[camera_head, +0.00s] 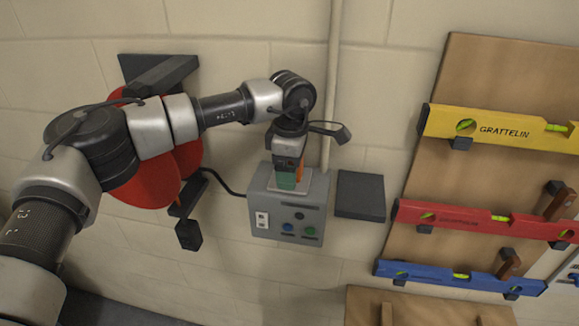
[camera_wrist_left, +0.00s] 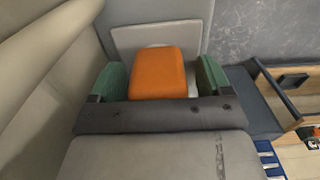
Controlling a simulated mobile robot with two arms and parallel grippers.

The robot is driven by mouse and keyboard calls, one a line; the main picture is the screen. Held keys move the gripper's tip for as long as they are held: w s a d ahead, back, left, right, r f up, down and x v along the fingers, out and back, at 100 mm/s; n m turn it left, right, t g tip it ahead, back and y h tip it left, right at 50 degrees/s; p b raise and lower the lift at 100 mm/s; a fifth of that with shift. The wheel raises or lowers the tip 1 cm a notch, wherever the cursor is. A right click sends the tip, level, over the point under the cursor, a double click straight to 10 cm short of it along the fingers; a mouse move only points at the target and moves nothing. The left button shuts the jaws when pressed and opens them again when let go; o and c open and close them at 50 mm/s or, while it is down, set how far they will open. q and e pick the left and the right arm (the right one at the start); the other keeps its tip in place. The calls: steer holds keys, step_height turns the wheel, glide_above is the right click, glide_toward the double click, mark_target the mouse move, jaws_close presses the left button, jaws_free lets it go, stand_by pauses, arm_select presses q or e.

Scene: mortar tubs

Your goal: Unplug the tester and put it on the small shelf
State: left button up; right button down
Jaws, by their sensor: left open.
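The orange tester (camera_wrist_left: 158,73) sits at a light socket plate (camera_wrist_left: 126,36) on top of a grey wall box (camera_head: 262,196); its plug end is hidden. My left gripper (camera_head: 287,181) is at the box, pointing down. In the left wrist view its green finger pads (camera_wrist_left: 158,82) are open, one on each side of the tester, with a narrow gap on the right. In the head view only a sliver of the tester (camera_head: 300,172) shows beside the fingers. The small dark shelf (camera_head: 360,195) is just right of the box and looks empty. My right gripper is not in view.
A pipe (camera_head: 333,80) runs down the wall to the box. A red reel (camera_head: 145,185) with a black cable is at the left. Yellow (camera_head: 500,128), red (camera_head: 470,220) and blue (camera_head: 455,277) levels hang on a wooden board at the right.

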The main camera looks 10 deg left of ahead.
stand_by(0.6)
arm_select(q)
steer(key=c, duration=1.4)
steer(key=shift+r+p, duration=1.35)
steer(key=shift+r, duration=1.7)
steer(key=shift+f, duration=0.1)
